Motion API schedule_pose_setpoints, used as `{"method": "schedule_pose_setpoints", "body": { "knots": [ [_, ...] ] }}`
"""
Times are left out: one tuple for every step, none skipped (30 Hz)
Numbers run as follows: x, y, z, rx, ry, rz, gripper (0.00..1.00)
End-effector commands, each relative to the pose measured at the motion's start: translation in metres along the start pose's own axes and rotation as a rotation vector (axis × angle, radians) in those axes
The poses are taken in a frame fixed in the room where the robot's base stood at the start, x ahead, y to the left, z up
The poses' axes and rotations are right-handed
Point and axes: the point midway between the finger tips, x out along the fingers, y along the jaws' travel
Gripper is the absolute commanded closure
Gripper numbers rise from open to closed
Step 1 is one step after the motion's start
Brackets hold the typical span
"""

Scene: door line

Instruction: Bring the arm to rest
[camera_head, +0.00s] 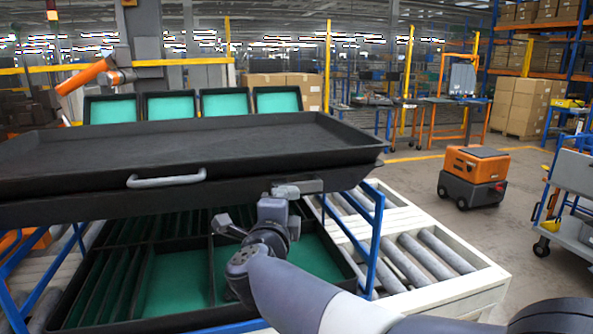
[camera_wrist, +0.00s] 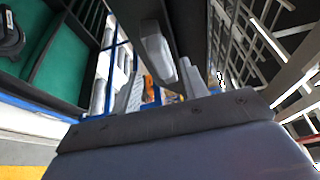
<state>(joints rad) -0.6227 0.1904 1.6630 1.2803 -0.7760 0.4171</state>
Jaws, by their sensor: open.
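My arm reaches up from the lower right in the head view. I cannot tell whether anything touches.
A blue frame post (camera_head: 376,240) stands right of my wrist.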

Motion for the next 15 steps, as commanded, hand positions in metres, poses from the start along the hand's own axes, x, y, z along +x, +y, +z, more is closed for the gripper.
{"method": "schedule_pose_setpoints", "body": {
  "knots": [
    [0.011, 0.001, -0.001, -0.001, 0.004, 0.001, 0.58],
    [0.017, 0.001, -0.001, -0.001, 0.004, 0.001, 0.58],
    [0.025, 0.001, -0.001, -0.001, 0.004, 0.001, 0.58],
    [0.031, 0.001, -0.001, -0.002, 0.004, 0.000, 0.58],
    [0.037, 0.001, -0.001, -0.002, 0.004, 0.001, 0.58],
    [0.045, 0.000, -0.001, -0.002, 0.003, 0.000, 0.58],
    [0.052, 0.001, -0.001, -0.002, 0.003, 0.000, 0.58],
    [0.058, 0.000, -0.001, -0.001, 0.004, 0.000, 0.58],
    [0.061, 0.003, -0.001, -0.019, 0.001, -0.007, 0.58],
    [0.059, 0.006, 0.000, -0.056, -0.001, -0.024, 0.58],
    [0.059, 0.006, 0.000, -0.091, 0.000, -0.038, 0.58],
    [0.059, 0.006, -0.001, -0.135, 0.000, -0.057, 0.58],
    [0.058, 0.006, -0.001, -0.168, 0.000, -0.071, 0.58],
    [0.058, 0.005, -0.001, -0.199, 0.000, -0.084, 0.58],
    [0.058, 0.005, -0.001, -0.240, 0.000, -0.100, 0.58]
  ]
}}
